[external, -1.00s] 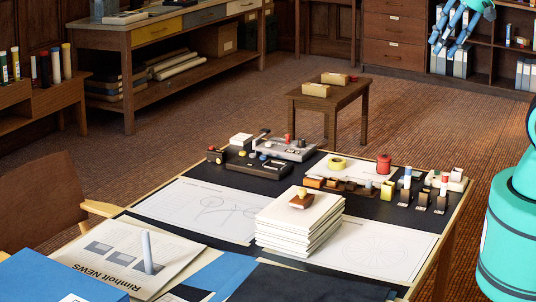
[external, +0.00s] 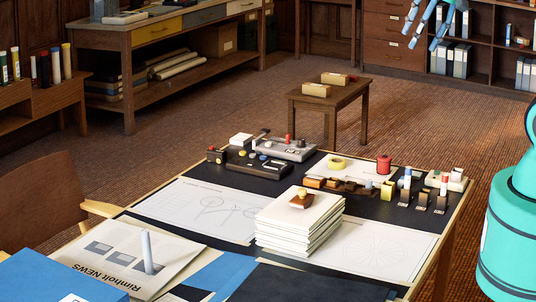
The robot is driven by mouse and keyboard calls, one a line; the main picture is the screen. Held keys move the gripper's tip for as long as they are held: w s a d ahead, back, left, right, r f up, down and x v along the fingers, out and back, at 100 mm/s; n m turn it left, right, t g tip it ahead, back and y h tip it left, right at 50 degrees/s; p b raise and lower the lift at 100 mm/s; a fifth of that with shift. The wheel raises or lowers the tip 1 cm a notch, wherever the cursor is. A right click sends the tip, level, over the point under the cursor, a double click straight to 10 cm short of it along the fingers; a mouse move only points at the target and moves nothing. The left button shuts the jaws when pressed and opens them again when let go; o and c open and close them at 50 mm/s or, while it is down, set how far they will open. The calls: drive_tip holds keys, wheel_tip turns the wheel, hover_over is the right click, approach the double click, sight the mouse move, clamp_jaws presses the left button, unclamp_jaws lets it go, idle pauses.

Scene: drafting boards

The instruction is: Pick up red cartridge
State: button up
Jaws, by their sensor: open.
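Several small red things are on the drafting table, and I cannot tell for sure which is the red cartridge. A red spool-shaped piece (external: 384,164) stands upright at the table's far right. A small red-topped piece (external: 289,139) is on the grey device at the back. A red-marked piece (external: 445,178) stands among small holders at the right edge. My gripper (external: 424,34) is at the top of the external view, high and well away from all of these. Its fingers are apart and empty; its upper part is cut off by the frame.
A stack of white pads (external: 300,228) with a stamp on top stands mid-table. A yellow tape roll (external: 337,164) lies near the red spool. A low wooden stool (external: 330,97) holds two boxes behind the table. The floor between is clear.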

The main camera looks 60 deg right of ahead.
drive_tip(key=w+d+f+g, duration=0.1)
drive_tip(key=w+d+f, duration=0.4)
drive_tip(key=w+d, duration=0.55)
drive_tip(key=n+g+p, duration=0.1)
drive_tip(key=n+g, duration=0.1)
drive_tip(key=g, duration=0.1)
hover_over(385, 157)
drive_tip(key=s, duration=0.1)
wheel_tip(385, 157, down, 34)
drive_tip(key=shift+s+d+r, duration=0.2)
drive_tip(key=shift+d, duration=0.15)
drive_tip(key=shift+w+a+f+b, duration=0.15)
drive_tip(key=shift+w+f, duration=0.15)
drive_tip(key=shift+f, duration=1.85)
drive_tip(key=shift+w+d+f+b, duration=0.15)
drive_tip(key=shift+w+f, duration=0.1)
drive_tip(key=shift+f, duration=1.85)
drive_tip(key=shift+a, duration=0.1)
